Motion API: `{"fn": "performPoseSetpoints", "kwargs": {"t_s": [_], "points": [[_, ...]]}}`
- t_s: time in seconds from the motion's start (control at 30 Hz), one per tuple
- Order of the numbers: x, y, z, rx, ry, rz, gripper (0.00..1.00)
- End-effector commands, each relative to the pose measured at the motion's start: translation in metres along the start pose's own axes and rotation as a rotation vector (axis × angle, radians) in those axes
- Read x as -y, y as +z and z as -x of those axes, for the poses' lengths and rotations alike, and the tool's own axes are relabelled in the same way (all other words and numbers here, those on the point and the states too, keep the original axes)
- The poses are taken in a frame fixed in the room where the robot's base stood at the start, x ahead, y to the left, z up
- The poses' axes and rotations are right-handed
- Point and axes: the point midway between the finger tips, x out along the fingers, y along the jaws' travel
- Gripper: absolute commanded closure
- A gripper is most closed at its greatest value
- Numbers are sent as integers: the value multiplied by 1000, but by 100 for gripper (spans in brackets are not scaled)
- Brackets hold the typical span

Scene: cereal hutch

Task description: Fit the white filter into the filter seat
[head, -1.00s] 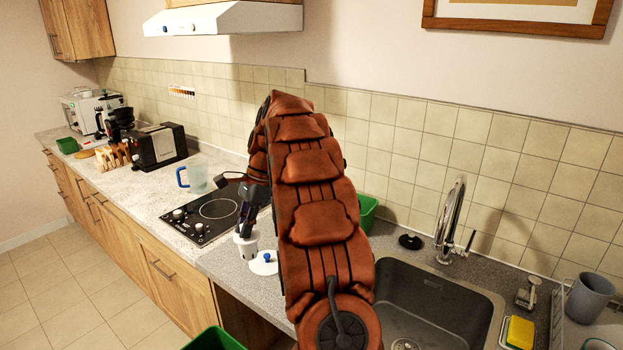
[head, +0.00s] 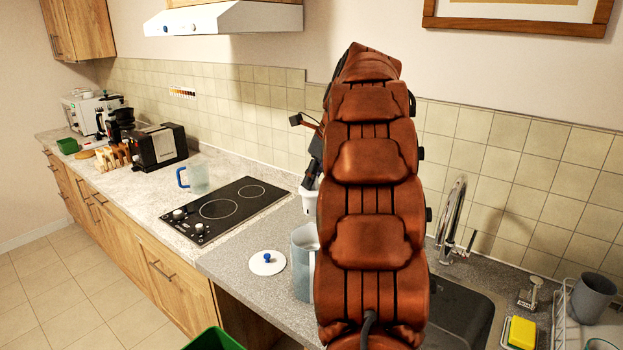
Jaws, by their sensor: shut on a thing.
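My gripper (head: 311,180) is partly hidden behind my orange-brown arm. It is shut on the white filter (head: 308,200), of which only the left part shows. The filter hangs above a translucent grey-blue jug (head: 302,268) on the grey counter, apart from its rim. My arm covers the right side of the jug. I cannot make out the filter seat; the inside of the jug is mostly hidden. A white round lid with a blue knob (head: 267,263) lies flat on the counter left of the jug.
A black hob (head: 225,208) lies left of the lid. A clear jug with a blue handle (head: 195,178) and a toaster (head: 160,147) stand farther left. The sink (head: 458,312) and tap (head: 450,220) are to the right. A green bin (head: 214,340) is below the counter's front.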

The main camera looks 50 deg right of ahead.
Motion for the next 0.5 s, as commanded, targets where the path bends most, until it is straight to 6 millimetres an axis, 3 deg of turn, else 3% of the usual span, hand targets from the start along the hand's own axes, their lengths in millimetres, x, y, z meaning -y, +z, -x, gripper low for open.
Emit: {"fn": "performPoseSetpoints", "kwargs": {"t_s": [0.5], "points": [[0,-8,-20,0,1,2,100]]}}
